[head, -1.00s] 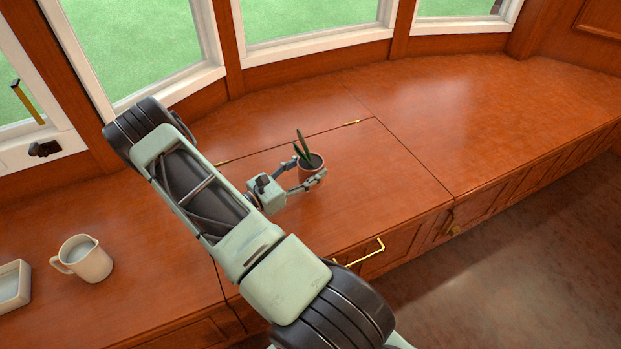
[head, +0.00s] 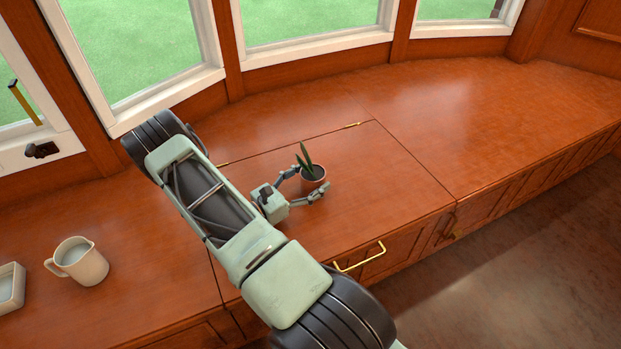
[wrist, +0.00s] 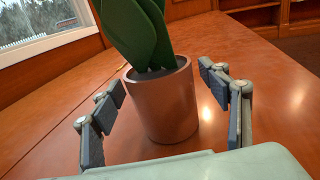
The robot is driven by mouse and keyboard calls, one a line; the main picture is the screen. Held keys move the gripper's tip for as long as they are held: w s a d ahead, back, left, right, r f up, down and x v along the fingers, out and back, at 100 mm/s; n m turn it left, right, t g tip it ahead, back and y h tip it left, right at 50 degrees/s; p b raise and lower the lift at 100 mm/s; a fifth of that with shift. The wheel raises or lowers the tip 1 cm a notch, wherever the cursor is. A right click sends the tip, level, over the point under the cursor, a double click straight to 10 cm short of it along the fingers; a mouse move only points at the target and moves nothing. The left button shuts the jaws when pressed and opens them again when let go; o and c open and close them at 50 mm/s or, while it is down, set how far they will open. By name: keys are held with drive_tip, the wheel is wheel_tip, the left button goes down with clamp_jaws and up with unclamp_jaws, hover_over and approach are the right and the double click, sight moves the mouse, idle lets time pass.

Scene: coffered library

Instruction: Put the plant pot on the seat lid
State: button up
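The plant pot (head: 314,181), a small terracotta pot with upright green leaves, stands upright on the seat lid (head: 395,175). The lid is the reddish wooden panel with hinges along its back seam. My gripper (head: 311,178) is open, with one finger on each side of the pot. In the wrist view the pot (wrist: 162,105) stands between the spread fingers, with a visible gap on both sides. The tops of the leaves are cut off there, and the pot's lowest edge is close to the gripper's body.
A cream mug (head: 82,262) and a white tray (head: 9,290) stand on the bench at the left. A brass handle (head: 361,257) sits on the bench front below the lid. The bench top to the right (head: 480,110) is clear. Windows line the back.

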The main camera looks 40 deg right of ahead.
drive_tip(key=shift+r, duration=0.15)
drive_tip(key=a, duration=0.4)
drive_tip(key=a+p, duration=0.1)
drive_tip(key=a, duration=0.7)
drive_tip(key=shift+w+p, duration=0.3)
